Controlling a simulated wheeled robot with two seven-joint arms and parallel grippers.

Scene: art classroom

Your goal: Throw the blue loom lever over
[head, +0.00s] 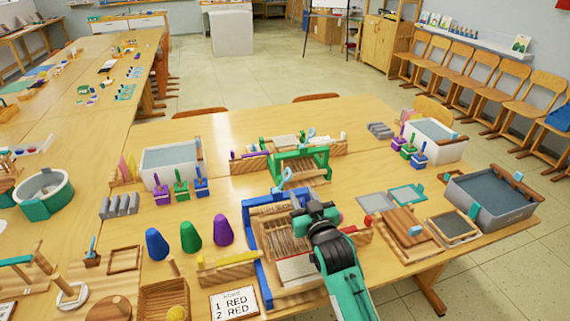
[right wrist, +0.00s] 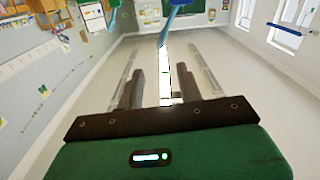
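The loom with the blue frame (head: 262,275) stands on the table, with pale warp threads (head: 283,240) inside a wooden frame. My right gripper (head: 303,213) is over the loom's upper right part and hides some of it. My left gripper is not in view.
A green loom (head: 300,165) stands just behind. Blue, green and purple cones (head: 190,237) and a card reading "1 RED 2 RED" (head: 235,303) are left and in front. A wooden board (head: 405,228) and grey tub (head: 490,198) are to the right.

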